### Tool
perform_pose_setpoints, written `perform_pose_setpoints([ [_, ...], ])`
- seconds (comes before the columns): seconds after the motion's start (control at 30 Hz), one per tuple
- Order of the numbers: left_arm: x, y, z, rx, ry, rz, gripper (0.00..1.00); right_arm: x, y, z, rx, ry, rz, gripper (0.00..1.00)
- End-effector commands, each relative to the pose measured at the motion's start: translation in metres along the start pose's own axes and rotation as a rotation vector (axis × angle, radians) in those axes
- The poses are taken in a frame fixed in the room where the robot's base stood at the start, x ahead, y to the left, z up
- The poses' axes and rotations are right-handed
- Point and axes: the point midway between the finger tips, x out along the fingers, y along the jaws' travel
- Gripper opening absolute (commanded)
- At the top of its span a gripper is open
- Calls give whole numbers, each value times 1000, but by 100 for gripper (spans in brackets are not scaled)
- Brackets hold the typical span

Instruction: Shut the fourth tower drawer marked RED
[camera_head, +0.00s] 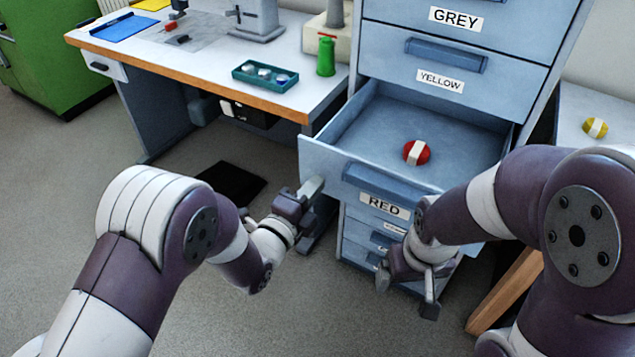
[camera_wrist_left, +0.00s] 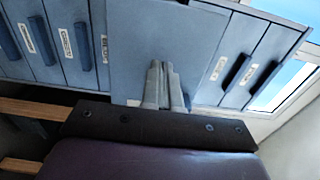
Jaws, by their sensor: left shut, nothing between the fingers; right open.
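The drawer marked RED (camera_head: 335,157) of the blue tower is pulled out, its label and handle on the front. My left gripper (camera_head: 314,187) is shut and empty by the left end of the drawer front. In the left wrist view its closed fingers (camera_wrist_left: 160,72) point at a plain blue panel; I cannot tell whether they touch it. My right gripper (camera_head: 407,292) is open and empty, low in front of the drawers under RED, pointing down.
The YELLOW drawer (camera_head: 478,82) and GREY drawer (camera_head: 500,42) above are shut. A white workbench (camera_head: 190,66) with a green tray (camera_head: 265,76) and a green cylinder (camera_head: 326,57) stands left. A yellow ball (camera_head: 595,127) rests on a surface at right.

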Motion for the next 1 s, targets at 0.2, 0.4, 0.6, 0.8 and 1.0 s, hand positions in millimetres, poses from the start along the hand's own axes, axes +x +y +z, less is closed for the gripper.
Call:
perform_pose_setpoints([
  [0.2, 18, 0, 0, 0, -1, 0, 0, 2, 0, 0, 0, 0, 0, 89],
  [0.4, 20, 0, 0, 0, -1, 1, 0, 2, 0, 0, 0, 0, 0, 89],
  [0.6, 20, 0, 0, 0, -1, 0, 0, 3, 0, 0, 0, 0, 0, 89],
  [0.8, 34, 2, 0, 0, 1, -2, 0, 10, 0, 1, 0, 0, 0, 89],
  [1.0, 73, 5, 0, -1, 0, -2, 0, 28, 0, 3, 0, 0, 0, 89],
])
